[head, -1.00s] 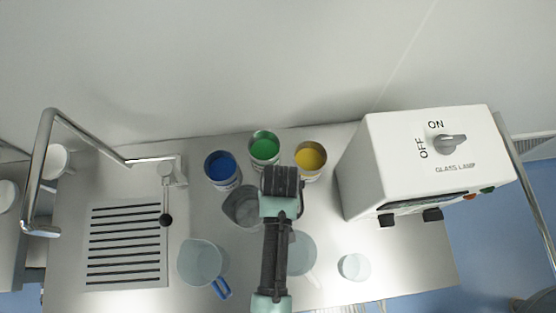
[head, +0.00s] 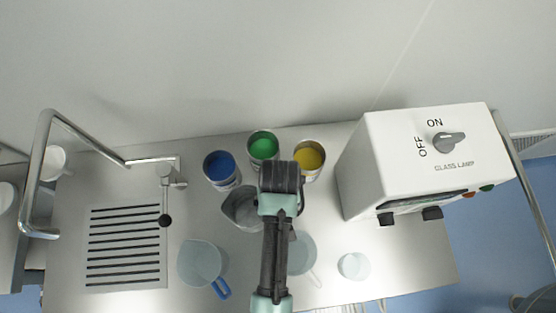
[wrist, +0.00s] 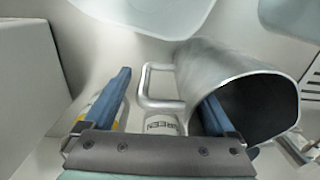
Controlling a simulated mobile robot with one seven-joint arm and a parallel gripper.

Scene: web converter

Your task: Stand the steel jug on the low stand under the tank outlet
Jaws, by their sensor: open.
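The steel jug (head: 238,208) stands on the steel counter behind the clear jugs, partly hidden by my arm in the head view. In the wrist view the jug's grey body (wrist: 215,68) is at the right with its dark mouth showing, and its square loop handle (wrist: 146,84) points left. My gripper (wrist: 166,86) is open. The handle lies between its two blue fingers in the picture. The right finger overlaps the jug's mouth; I cannot tell whether it is inside or above it. A slatted plate (head: 126,287) lies at the left, near a bent pipe outlet (head: 150,160) and black-knobbed lever.
Blue (head: 221,167), green (head: 263,146) and yellow (head: 309,157) paint cans stand behind the jug. A clear jug with a blue handle (head: 202,262), another clear jug (head: 302,254) and a small cup (head: 354,266) stand in front. A white lamp box (head: 425,160) fills the right.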

